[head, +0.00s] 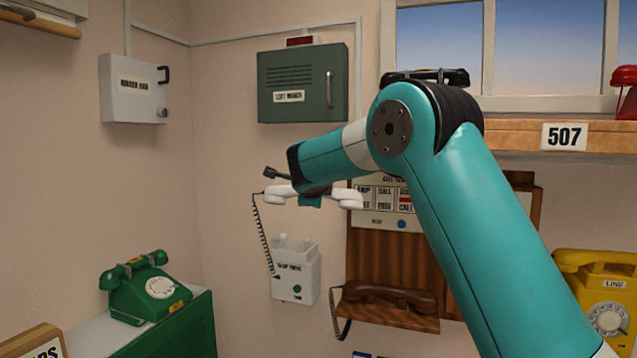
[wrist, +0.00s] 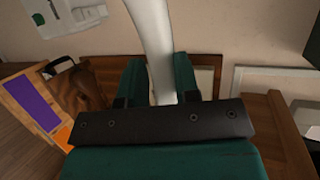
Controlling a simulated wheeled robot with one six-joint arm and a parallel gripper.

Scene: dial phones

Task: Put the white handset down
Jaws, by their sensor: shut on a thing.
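The white handset (head: 345,197) is held level in the air in my gripper (head: 311,201), at its middle. In the wrist view the white handset (wrist: 152,35) runs up between the two teal fingers of my gripper (wrist: 158,78). The white wall phone (head: 296,273) hangs below it, with two short prongs on top and nothing resting on them. A dark coiled cord (head: 262,235) runs from the handset's left end down to this phone. There is a clear gap between handset and prongs. The fingers are partly hidden in the head view.
A brown handset (head: 390,297) lies on a wooden wall unit (head: 365,255) at right. A green dial phone (head: 145,288) stands at lower left, a yellow phone (head: 600,290) at lower right. A green box (head: 303,85) and a grey box (head: 134,90) hang above on the wall.

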